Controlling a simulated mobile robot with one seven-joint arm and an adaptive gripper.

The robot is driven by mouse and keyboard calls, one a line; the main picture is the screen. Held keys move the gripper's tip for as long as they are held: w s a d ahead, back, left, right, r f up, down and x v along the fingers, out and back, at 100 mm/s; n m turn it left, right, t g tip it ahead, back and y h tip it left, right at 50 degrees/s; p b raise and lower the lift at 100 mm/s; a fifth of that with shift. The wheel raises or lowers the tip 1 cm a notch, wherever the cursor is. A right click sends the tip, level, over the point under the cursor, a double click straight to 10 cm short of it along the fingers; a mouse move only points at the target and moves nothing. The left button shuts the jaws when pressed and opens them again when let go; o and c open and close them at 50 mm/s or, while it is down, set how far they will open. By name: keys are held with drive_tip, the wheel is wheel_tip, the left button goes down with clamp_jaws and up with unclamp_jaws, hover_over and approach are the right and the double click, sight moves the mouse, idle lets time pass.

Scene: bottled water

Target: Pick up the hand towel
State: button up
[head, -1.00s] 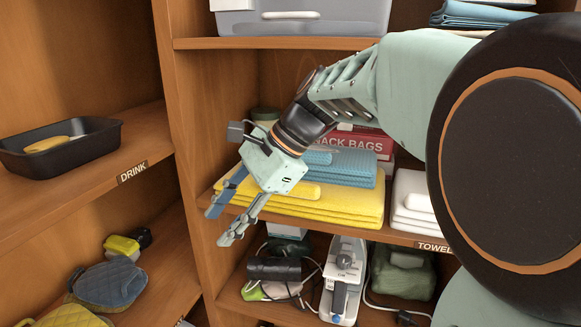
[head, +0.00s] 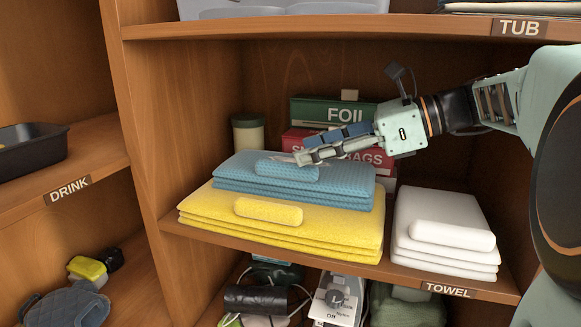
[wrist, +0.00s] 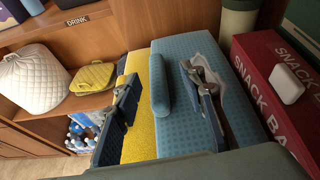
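A folded blue towel stack (head: 350,190) lies on a larger folded yellow towel stack (head: 345,232) on the middle shelf. A small blue roll (head: 285,170) lies on top of the blue stack, and a small yellow roll (head: 268,211) lies on the yellow one. Folded white towels (head: 440,232) with a white roll stand to the right. My gripper (head: 307,149) is over the blue stack, fingers pointing left, beside and above the blue roll. In the wrist view its fingers are apart, with the blue roll (wrist: 160,94) seen between them; contact cannot be told.
Behind the towels stand a red snack bags box (head: 306,141), a green foil box (head: 330,110) and a lidded jar (head: 249,133). The shelf above, with a TUB label (head: 518,28), limits the height. A wooden divider (head: 140,130) stands at the left.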

sight(287, 163)
drive_tip(key=shift+s+d+m, duration=0.15)
drive_tip(key=shift+d+m, duration=0.15)
drive_tip(key=shift+d, duration=0.3)
drive_tip(key=b+x, duration=0.1)
drive_tip(key=x, duration=0.3)
drive_tip(key=s+b+x, duration=0.1)
drive_tip(key=x, duration=0.1)
drive_tip(key=shift+a+f+b, duration=0.15)
drive_tip(key=shift+f+b, duration=0.15)
drive_tip(key=shift+f, duration=0.15)
drive_tip(key=shift+w+a+f, duration=0.15)
drive_tip(key=shift+w+a, duration=0.05)
drive_tip(key=shift+a, duration=0.2)
clamp_jaws()
